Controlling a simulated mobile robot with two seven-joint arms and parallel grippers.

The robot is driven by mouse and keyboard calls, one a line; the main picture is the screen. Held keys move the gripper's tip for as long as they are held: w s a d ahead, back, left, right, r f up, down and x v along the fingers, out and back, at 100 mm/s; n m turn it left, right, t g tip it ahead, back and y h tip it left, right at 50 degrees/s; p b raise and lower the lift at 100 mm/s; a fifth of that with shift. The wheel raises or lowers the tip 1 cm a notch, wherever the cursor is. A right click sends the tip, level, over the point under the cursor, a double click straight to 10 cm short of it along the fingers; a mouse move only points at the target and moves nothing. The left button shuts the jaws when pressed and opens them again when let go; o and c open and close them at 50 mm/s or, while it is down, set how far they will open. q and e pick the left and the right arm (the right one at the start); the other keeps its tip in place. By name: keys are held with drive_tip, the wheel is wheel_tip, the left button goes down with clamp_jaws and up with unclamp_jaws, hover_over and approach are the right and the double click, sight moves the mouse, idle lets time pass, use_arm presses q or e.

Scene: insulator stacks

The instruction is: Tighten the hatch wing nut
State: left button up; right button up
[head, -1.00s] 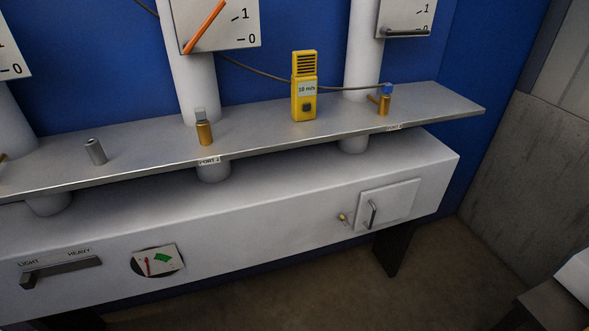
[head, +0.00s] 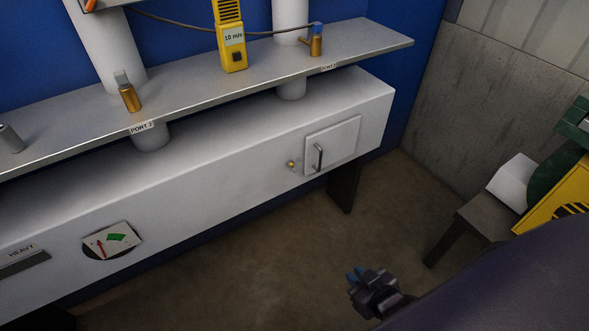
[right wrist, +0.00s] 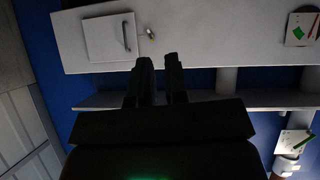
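The hatch (head: 343,139) is a closed-looking white door with a bar handle, on the right part of the white box front. The small brass wing nut (head: 291,164) sits just left of the hatch. In the right wrist view, upside down, the hatch (right wrist: 104,40) is at top left and the wing nut (right wrist: 150,33) is beside it. My right gripper (head: 356,274) is below the hatch and away from it, in front of the box. Its two dark fingers (right wrist: 158,62) are apart with nothing between them. My left gripper is not in view.
A metal shelf (head: 200,91) above the box holds brass fittings and a yellow meter (head: 232,45). A gauge (head: 112,241) is on the box front at left. A dark bench (head: 478,216) with white and yellow items stands at right. The floor between is clear.

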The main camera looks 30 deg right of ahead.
drive_tip(key=o, duration=0.4)
drive_tip(key=shift+n+t+y, duration=0.7)
drive_tip(key=shift+n+y, duration=0.1)
drive_tip(key=shift+y, duration=0.1)
drive_tip(key=b+x, duration=0.2)
drive_tip(key=x, duration=0.4)
drive_tip(key=shift+w+a, duration=0.2)
drive_tip(key=n+t+b, duration=0.2)
drive_tip(key=t+b, duration=0.4)
drive_tip(key=b, duration=0.4)
approach(294, 168)
drive_tip(key=w, duration=0.4)
drive_tip(key=shift+w+a+f+b, duration=0.1)
drive_tip(key=shift+w+a+b, duration=0.05)
drive_tip(key=shift+a+b, duration=0.15)
drive_tip(key=w+b, duration=0.1)
drive_tip(key=w, duration=0.2)
drive_tip(key=shift+w, duration=0.2)
drive_tip(key=shift+w+a, duration=0.1)
drive_tip(key=shift+w, duration=0.75)
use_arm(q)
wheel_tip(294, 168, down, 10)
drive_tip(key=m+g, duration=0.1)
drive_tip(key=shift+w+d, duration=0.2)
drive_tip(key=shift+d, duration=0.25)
use_arm(e)
drive_tip(key=shift+r, duration=0.2)
drive_tip(key=shift+c, duration=0.5)
